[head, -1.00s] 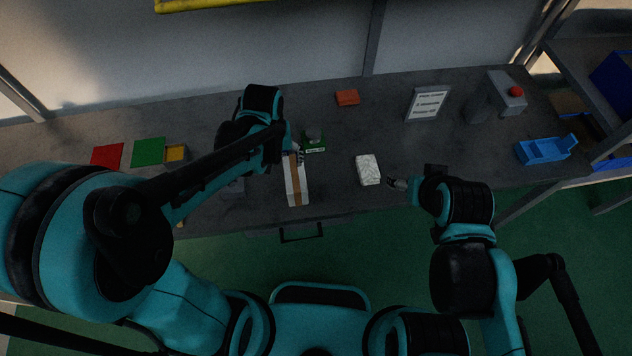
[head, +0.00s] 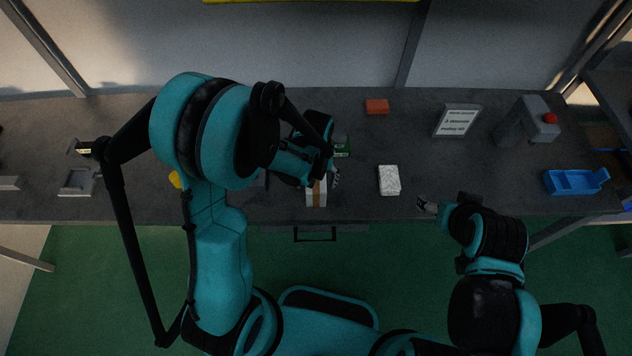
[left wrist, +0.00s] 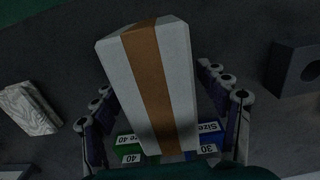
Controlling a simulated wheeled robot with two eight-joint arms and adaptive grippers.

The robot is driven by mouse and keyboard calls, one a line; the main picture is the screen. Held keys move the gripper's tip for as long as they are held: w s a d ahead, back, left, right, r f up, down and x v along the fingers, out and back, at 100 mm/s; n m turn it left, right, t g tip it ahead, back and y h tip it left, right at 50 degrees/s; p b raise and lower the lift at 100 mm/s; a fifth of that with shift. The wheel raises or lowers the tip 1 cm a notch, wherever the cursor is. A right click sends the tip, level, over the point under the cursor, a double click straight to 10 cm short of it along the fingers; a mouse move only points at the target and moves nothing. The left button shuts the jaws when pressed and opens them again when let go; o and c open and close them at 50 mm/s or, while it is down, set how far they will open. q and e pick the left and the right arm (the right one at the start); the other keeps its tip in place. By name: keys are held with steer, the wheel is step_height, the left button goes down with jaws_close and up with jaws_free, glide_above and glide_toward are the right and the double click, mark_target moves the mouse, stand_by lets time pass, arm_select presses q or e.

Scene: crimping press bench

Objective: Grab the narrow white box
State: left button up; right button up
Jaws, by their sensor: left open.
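The narrow white box (head: 316,197) with a brown stripe lies on the grey bench, its far part hidden under my left arm in the head view. In the left wrist view the white box (left wrist: 182,75) fills the middle, its stripe running along it. My left gripper (left wrist: 155,82) is open, with its fingers on either side of the box; I cannot tell whether they touch it. In the head view the left gripper (head: 333,179) is mostly hidden by its arm. My right gripper (head: 427,206) is at the bench's front edge, too small to read.
Green (left wrist: 130,151) and blue (left wrist: 203,147) size-labelled boxes sit close beyond the white box. A white marbled block (head: 389,180) lies to its right. A sign (head: 457,121), an orange block (head: 377,106) and a blue tray (head: 575,181) stand further off. Bench between block and tray is mostly clear.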

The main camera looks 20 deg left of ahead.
arm_select(q)
steer(key=shift+r, duration=0.1)
steer(key=c, duration=1.5)
